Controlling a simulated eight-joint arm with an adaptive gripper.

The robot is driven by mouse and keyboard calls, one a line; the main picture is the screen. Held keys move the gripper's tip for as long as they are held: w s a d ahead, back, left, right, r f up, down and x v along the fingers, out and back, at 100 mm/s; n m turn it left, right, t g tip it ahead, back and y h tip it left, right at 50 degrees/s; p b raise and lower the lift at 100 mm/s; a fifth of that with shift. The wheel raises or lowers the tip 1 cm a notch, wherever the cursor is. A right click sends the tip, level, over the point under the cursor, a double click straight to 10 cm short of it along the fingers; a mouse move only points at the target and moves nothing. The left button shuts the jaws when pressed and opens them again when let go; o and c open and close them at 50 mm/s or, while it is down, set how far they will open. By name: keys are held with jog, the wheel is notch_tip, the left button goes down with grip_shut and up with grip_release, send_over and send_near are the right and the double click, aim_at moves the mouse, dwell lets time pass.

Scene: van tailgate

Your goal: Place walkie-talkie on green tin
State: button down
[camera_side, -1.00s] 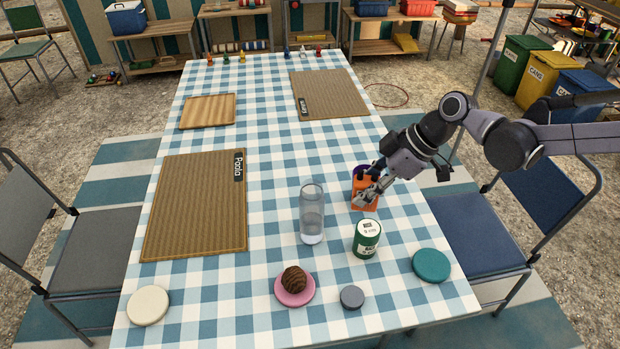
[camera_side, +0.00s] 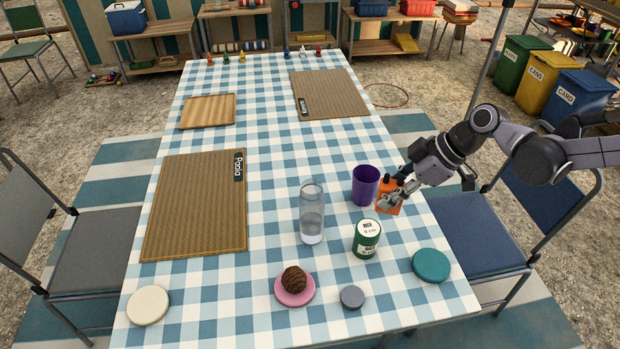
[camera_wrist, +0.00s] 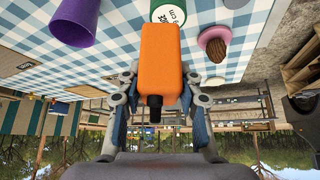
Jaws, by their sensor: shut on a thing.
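The orange walkie-talkie (camera_side: 389,199) is between the fingers of my gripper (camera_side: 396,192), at the right side of the table. In the wrist view the walkie-talkie (camera_wrist: 160,58) shows its plain orange body and a dark stub, with a finger of my gripper (camera_wrist: 160,100) on each side. The green tin (camera_side: 366,243) stands upright on the table, nearer the camera than the walkie-talkie and a little to its left. In the wrist view the tin (camera_wrist: 178,8) is partly hidden behind the walkie-talkie. Whether the walkie-talkie clears the cloth is hard to tell.
A purple cup (camera_side: 365,186) stands just left of my gripper. A clear glass (camera_side: 312,213) stands left of the tin. A teal disc (camera_side: 431,265), a grey disc (camera_side: 352,297) and a pink plate (camera_side: 295,291) with a brown ball lie nearer the camera. The tabletop's middle is clear.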

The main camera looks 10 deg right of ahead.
jog(key=a+f, duration=0.2)
jog(key=a, duration=0.1)
jog(key=shift+f, duration=2)
jog(key=c, duration=0.9)
grip_release()
jog(key=shift+f, duration=0.15)
jog(key=v, duration=1.2)
jog(key=s+d+r+m+t+h, duration=0.2)
jog(key=s+d+m, duration=0.4)
jog(key=d, duration=0.4)
jog(key=s+d+r+m+t+h, duration=0.2)
jog(key=s+d+m+h, duration=0.2)
jog(key=s+d+m, duration=0.3)
jog(key=s+d, duration=0.2)
jog(key=d, duration=0.2)
jog(key=shift+r+t, duration=0.25)
jog(key=shift+t, duration=0.05)
